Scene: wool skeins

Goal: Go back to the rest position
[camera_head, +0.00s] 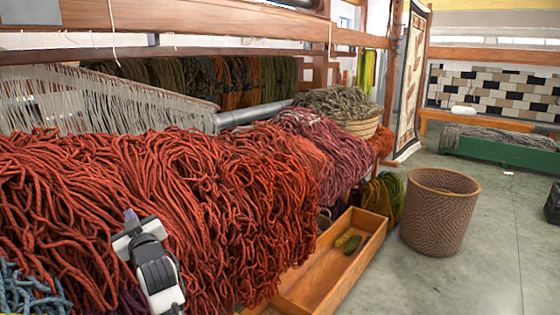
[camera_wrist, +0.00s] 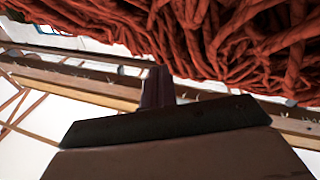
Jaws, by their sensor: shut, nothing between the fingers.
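My gripper (camera_head: 131,217) shows at the lower left of the head view, in front of the big heap of red wool skeins (camera_head: 240,190). Its small fingers are together, with nothing visible between them. In the wrist view, the dark gripper body fills the lower middle and the closed fingers (camera_wrist: 158,87) point up the picture. Red wool strands (camera_wrist: 240,35) hang across the top of that view, close to the fingers. I cannot tell whether the fingers touch the wool.
A wooden tray (camera_head: 372,250) with small yellow-green items lies right of the heap. A woven basket (camera_head: 438,212) stands on the floor beyond it. Blue wool (camera_head: 25,290) is at the lower left. Loom beams (camera_head: 220,20) cross above. Grey floor (camera_head: 480,270) at right is open.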

